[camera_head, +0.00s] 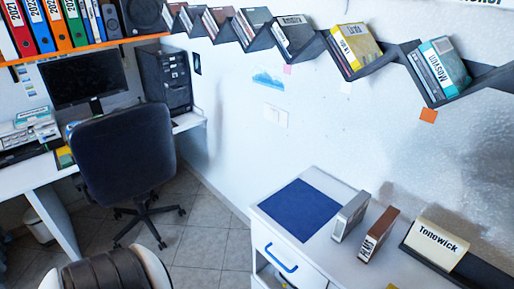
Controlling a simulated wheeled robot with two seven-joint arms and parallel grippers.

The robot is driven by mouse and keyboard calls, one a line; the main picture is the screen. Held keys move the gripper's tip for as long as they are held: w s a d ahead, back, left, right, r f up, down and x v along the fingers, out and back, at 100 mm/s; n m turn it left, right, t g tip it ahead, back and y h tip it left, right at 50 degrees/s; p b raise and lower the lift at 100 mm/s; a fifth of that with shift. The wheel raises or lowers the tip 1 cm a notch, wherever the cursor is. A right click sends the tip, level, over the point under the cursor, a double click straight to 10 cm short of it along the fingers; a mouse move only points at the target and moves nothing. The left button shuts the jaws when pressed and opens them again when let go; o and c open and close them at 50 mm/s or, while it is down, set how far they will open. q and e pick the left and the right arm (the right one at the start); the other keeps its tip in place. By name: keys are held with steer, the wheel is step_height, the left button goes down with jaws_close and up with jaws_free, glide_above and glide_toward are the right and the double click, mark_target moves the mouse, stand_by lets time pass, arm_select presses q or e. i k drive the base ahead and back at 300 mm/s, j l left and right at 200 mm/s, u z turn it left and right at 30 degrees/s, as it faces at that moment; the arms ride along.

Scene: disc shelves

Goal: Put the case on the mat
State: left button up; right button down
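A blue square mat (299,210) lies flat at the left end of the white cabinet top, with nothing on it. A grey case (351,216) stands upright just right of the mat, apart from it. A brown case with a pale label (378,236) stands upright further right. A cream case marked "Tonowick" (437,244) leans in a dark holder at the right. I cannot tell which case the task names.
The white cabinet (333,253) has a blue-handled drawer. A dark zigzag wall shelf (402,62) above holds several slanted cases, including a yellow one (358,46) and a teal one (444,65). A desk chair (122,150) stands left; tiled floor (205,235) lies between.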

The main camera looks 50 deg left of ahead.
mark_target(301, 207)
steer(key=i+j+u, duration=0.15)
steer(key=j+u, duration=0.25)
steer(key=i+j+u, duration=0.15)
steer(key=j+u, duration=0.2)
steer(key=i+j+u, duration=0.2)
steer(key=u, duration=0.2)
steer(key=i+j, duration=0.1)
steer(key=i, duration=0.1)
